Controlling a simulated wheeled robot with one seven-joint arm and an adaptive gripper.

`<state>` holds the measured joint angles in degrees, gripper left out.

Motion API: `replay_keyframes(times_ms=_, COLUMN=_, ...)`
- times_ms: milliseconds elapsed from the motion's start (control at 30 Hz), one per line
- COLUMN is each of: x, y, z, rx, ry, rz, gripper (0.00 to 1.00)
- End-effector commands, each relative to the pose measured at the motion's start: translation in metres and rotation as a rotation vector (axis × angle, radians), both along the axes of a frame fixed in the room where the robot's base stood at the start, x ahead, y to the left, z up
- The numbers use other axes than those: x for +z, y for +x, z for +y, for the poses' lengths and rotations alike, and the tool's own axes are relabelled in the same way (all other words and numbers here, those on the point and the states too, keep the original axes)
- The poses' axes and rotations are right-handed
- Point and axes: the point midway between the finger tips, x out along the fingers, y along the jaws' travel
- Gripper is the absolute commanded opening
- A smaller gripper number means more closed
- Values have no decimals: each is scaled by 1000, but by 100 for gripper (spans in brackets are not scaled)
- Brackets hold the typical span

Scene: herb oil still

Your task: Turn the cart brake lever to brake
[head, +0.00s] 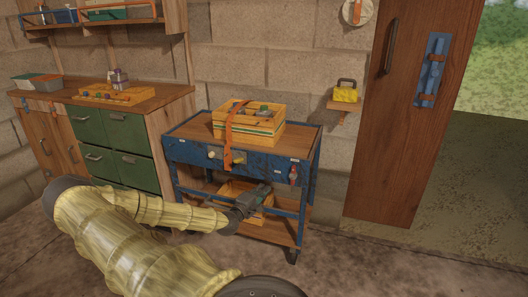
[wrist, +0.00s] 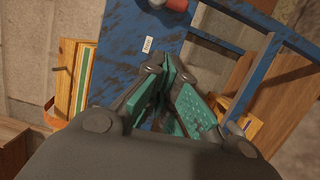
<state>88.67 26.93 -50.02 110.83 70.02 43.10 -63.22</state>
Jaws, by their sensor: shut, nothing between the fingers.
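The blue cart (head: 190,157) stands against the block wall with its wooden top level. A small red-handled lever (head: 293,174) hangs on the right of its front panel; I take it to be the brake lever. Its red end shows at the top edge of the wrist view (wrist: 176,4), the rest cut off. My gripper (head: 265,188) is shut and empty, in front of the cart below the panel, left of and lower than the lever. In the wrist view its green-padded fingers (wrist: 168,68) point at the blue panel, apart from the lever.
A strapped wooden crate (head: 262,133) sits on the cart top; another crate (head: 232,188) is on the lower shelf. A pale knob (head: 211,154) is on the panel's left. Green drawers (head: 125,130) stand left; a wooden door (head: 375,150) is right. Floor between cart and door is clear.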

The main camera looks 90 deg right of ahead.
Motion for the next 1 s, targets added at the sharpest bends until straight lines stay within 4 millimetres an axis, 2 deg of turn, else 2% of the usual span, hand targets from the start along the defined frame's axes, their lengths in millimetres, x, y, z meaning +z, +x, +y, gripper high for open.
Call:
replay_keyframes(times_ms=233, x=-1, y=11, z=16, rx=2, ry=0, rz=0, gripper=0)
replay_keyframes(times_ms=867, x=-1, y=12, z=17, rx=2, ry=0, rz=0, gripper=0)
replay_keyframes(times_ms=1000, x=-10, y=18, z=24, rx=15, ry=22, rz=-11, gripper=0)
